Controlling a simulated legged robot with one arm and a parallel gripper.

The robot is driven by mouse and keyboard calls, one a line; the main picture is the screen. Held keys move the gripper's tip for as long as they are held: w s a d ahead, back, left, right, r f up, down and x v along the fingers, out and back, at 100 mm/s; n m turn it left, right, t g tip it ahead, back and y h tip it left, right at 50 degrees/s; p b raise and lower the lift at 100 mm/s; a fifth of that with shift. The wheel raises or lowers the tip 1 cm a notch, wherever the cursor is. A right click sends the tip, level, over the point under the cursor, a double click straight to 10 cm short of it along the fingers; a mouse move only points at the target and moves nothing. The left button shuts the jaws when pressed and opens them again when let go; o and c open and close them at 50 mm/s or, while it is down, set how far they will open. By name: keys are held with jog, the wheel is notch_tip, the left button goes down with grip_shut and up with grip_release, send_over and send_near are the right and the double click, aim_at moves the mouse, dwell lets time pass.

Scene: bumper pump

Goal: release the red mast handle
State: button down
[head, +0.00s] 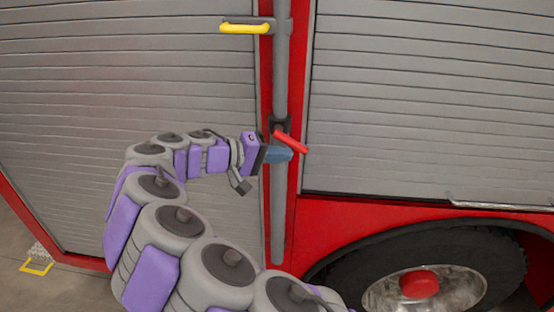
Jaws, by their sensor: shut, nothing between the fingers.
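The red mast handle (291,142) is a short red bar on a dark clamp around the vertical grey mast (281,70). It slants down to the right from the clamp. My gripper (288,154) is at the end of my purple and grey arm, just below and left of the handle. Its bluish fingers are shut with nothing between them, in front of the mast. They overlap the handle's lower edge in this view; I cannot tell whether they touch it.
A yellow handle (245,28) sticks out left from the top of the mast. Grey roller shutters (430,100) flank the mast on the red truck body (345,215). A large wheel (420,285) is at the lower right. Open floor shows at the lower left.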

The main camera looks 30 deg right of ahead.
jog(key=shift+d, duration=1.45)
jog(key=shift+a, duration=0.1)
jog(key=w+a+f+b, duration=0.1)
jog(key=a+f+b, duration=0.3)
jog(key=a, duration=0.7)
jog(key=shift+w+a+f, duration=0.3)
jog(key=shift+a+f, duration=0.05)
dwell(0.4)
dwell(0.4)
